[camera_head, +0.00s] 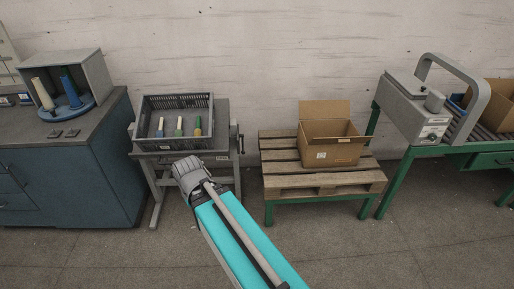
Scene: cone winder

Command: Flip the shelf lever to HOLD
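I cannot make out a lever or a HOLD marking for certain. A dark crate (151,107) sits on a grey stand (222,116) left of centre. A small dark knob or handle (240,142) sticks out at the stand's right side, and a similar part (131,130) shows at its left. My turquoise arm reaches up from the bottom, ending in a grey joint in front of the stand's lower part. My gripper's fingers do not show; they may be hidden behind that joint. Several spools with white, green and yellow parts stand in the crate.
A blue cabinet (60,180) at left carries an open grey box (90,68) with two cones on a blue turntable (85,108). Right of the stand are a wooden pallet (290,181) with an open carton (333,152) and a green-framed conveyor with a grey machine (408,105). Front floor is clear.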

